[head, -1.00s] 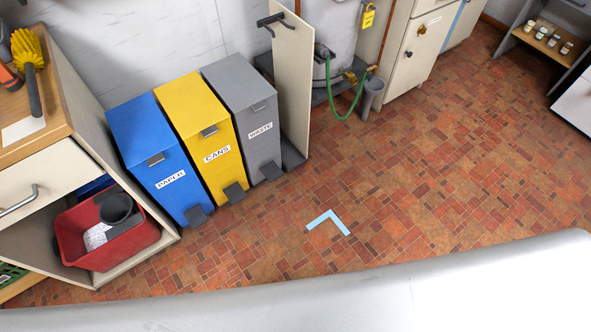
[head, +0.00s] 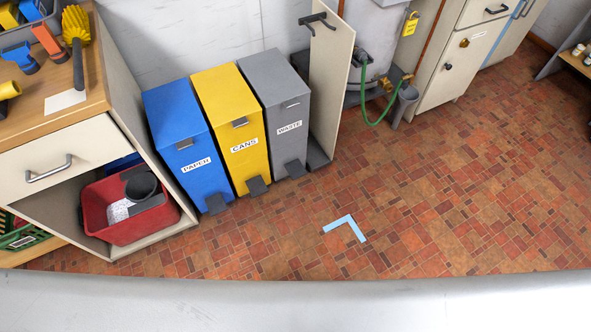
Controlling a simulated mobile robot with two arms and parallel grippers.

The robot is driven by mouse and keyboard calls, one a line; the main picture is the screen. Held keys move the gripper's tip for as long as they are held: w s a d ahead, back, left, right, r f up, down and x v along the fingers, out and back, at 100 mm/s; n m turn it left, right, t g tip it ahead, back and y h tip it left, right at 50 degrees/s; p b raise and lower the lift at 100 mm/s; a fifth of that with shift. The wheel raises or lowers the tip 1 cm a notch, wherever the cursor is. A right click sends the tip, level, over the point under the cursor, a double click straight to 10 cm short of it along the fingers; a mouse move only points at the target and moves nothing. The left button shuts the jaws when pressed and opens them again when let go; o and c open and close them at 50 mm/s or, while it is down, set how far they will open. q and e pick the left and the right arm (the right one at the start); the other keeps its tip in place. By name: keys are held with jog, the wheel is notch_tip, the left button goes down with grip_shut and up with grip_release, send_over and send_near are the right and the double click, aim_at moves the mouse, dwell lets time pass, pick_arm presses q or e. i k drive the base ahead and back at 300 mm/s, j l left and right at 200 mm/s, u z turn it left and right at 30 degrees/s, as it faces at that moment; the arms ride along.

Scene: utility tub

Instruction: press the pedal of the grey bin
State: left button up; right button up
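The grey bin (head: 273,95), labelled WASTE, stands against the wall at the right end of a row of three bins. Its lid is shut. Its dark pedal (head: 295,169) sticks out at the foot of its front, just above the floor. The yellow CANS bin (head: 229,113) stands directly to its left, and the blue PAPER bin (head: 179,130) left of that. Each has a similar pedal. Neither of my grippers shows in the head view.
A cabinet with a red tub (head: 131,232) is at the left. A light blue corner mark (head: 347,228) lies on the tiled floor. The floor in front of the bins is clear.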

aim_at(294, 169)
jog(key=i+l+u, duration=0.1)
jog(key=i, duration=0.3)
jog(key=i+l, duration=0.2)
jog(key=i, duration=0.2)
jog(key=i+l+u, duration=0.15)
jog(key=i, duration=0.2)
